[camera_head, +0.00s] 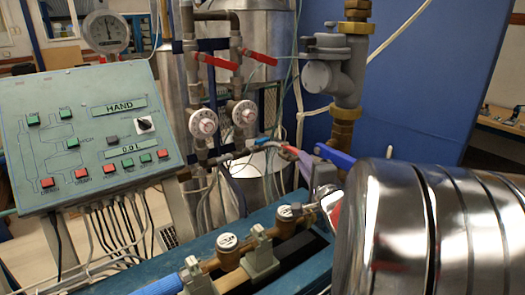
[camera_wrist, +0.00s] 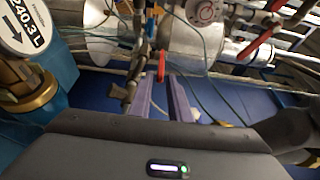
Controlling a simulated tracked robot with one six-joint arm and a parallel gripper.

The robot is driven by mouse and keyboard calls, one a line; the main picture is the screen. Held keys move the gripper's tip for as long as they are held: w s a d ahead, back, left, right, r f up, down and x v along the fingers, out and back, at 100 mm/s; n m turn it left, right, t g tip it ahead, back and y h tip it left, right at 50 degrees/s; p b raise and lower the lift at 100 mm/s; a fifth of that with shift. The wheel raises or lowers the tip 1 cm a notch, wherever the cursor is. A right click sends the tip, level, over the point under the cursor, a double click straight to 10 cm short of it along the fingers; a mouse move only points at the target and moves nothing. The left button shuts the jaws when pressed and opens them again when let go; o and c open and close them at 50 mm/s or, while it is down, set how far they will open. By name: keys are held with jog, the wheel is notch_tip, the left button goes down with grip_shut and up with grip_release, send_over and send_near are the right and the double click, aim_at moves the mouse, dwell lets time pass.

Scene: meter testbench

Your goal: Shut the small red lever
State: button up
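The small red lever (camera_wrist: 161,66) is seen in the wrist view just beyond my gripper (camera_wrist: 163,97), lined up with the gap between its two purple fingers. The fingers are apart, with nothing visibly held. Whether the lever's end touches a finger cannot be told. In the head view a small red lever (camera_head: 290,150) shows at a pipe joint, just left of the purple part of my gripper (camera_head: 316,170). Much of my gripper is hidden there.
Two longer red handles (camera_head: 215,62) (camera_head: 260,57) sit higher on the vertical pipes, above white dials (camera_head: 203,123). A control panel (camera_head: 85,135) stands left. Brass meters (camera_head: 228,250) line the bench below. A shiny metal cylinder (camera_head: 385,230) blocks the lower right.

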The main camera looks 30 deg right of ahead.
aim_at(296, 150)
jog(key=shift+x, duration=3.5)
jog(key=shift+c, duration=0.2)
grip_shut()
jog(key=shift+a+f, duration=0.15)
